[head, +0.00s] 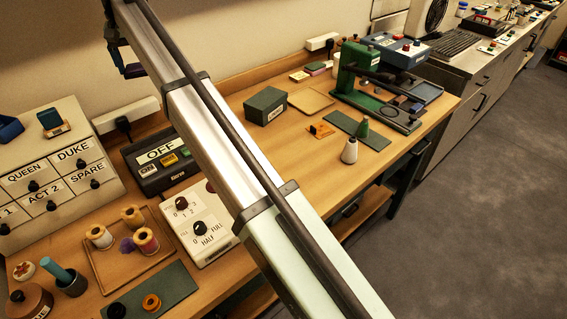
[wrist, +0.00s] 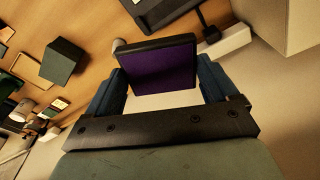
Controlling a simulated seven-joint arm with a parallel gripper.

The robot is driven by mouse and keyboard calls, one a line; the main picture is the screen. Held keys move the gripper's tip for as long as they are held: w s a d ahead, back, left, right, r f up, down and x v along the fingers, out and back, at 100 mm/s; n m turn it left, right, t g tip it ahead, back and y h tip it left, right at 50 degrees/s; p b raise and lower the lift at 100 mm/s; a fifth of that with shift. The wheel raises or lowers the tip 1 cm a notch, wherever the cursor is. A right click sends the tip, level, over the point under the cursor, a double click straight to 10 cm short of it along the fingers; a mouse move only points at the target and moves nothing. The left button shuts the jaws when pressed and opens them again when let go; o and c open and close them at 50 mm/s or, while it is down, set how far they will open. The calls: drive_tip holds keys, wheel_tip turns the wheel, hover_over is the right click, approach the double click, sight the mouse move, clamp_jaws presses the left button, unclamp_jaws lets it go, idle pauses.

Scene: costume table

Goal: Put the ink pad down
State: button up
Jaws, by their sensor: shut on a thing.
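The ink pad (wrist: 162,68), a dark-edged case with a purple face, is between the two blue fingers of my gripper (wrist: 160,82) in the wrist view. The fingers are shut on it, one at each side. It is held tilted, clear of the wooden table (wrist: 92,30). In the head view, part of my gripper (head: 126,68) shows at the upper left in front of the wall, largely hidden by my arm. I cannot make out the ink pad there.
A labelled drawer cabinet (head: 60,170) and an OFF box (head: 160,160) stand at left. A spool tray (head: 103,272) lies in front. A green box (head: 265,105), an empty shallow tray (head: 310,101) and a green press (head: 352,75) are further right.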

drive_tip(key=w+d+f+m, duration=0.1)
drive_tip(key=w+d+f, duration=0.15)
drive_tip(key=d, duration=0.45)
drive_tip(key=w+d+f+m, duration=0.1)
drive_tip(key=w+d+f, duration=0.15)
drive_tip(key=d, duration=0.45)
drive_tip(key=m, duration=0.2)
hover_over(294, 163)
wheel_tip(294, 163, down, 13)
drive_tip(key=shift+h, duration=0.3)
drive_tip(key=shift+s+f, duration=0.2)
drive_tip(key=shift+f, duration=4.55)
drive_tip(key=shift+f, duration=0.15)
drive_tip(key=o, duration=1)
